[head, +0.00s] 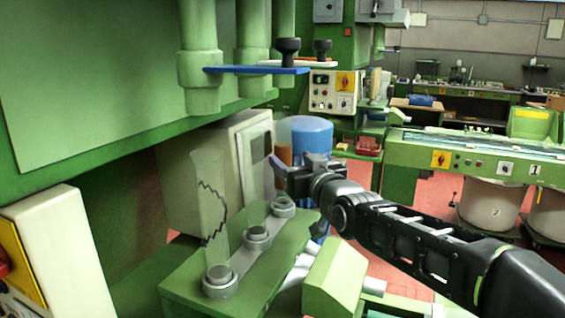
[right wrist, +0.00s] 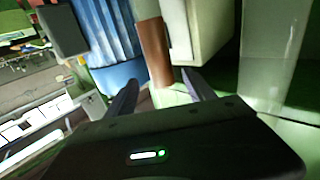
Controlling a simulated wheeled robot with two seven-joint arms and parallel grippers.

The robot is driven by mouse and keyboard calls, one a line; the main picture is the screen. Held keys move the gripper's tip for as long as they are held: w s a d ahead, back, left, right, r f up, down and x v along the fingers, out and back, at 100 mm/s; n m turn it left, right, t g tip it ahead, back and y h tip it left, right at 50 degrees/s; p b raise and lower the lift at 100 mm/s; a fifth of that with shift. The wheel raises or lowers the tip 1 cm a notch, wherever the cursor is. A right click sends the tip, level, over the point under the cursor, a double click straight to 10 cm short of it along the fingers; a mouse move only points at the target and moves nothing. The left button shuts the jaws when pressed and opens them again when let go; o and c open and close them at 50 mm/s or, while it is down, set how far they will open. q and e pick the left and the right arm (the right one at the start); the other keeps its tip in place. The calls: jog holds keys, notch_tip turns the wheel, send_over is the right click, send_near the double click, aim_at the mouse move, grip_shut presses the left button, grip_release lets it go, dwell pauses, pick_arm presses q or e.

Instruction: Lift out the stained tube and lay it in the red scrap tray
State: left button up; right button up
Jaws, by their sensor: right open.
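A clear tube with a brown stained band (head: 284,154) stands at the far holder (head: 283,208), partly behind my right gripper (head: 281,178). In the right wrist view the brown part (right wrist: 155,52) shows beyond and between the two fingertips (right wrist: 160,92). My right gripper is open; I cannot tell whether the tube is between the fingers or just past them. A clear tube with a jagged black line (head: 212,195) stands upright in the near holder (head: 220,283). A faint clear tube stands at the middle holder (head: 257,238). A small red tray (head: 369,146) sits farther back. My left gripper is not in view.
The holders stand on a green block (head: 185,280). A blue plate with a black knob (head: 257,70) juts out above the tubes. A blue drum (head: 312,135) and a pale cabinet (head: 190,185) stand behind. A green bench (head: 460,155) is at the right.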

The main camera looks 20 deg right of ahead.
aim_at(286, 156)
jog(key=shift+w, duration=0.2)
jog(key=shift+w+r, duration=0.15)
jog(key=shift+w, duration=0.1)
jog(key=w+p, duration=0.2)
jog(key=w, duration=0.2)
jog(key=shift+w+p, duration=0.3)
jog(key=shift+p, duration=0.1)
grip_shut()
dwell(0.7)
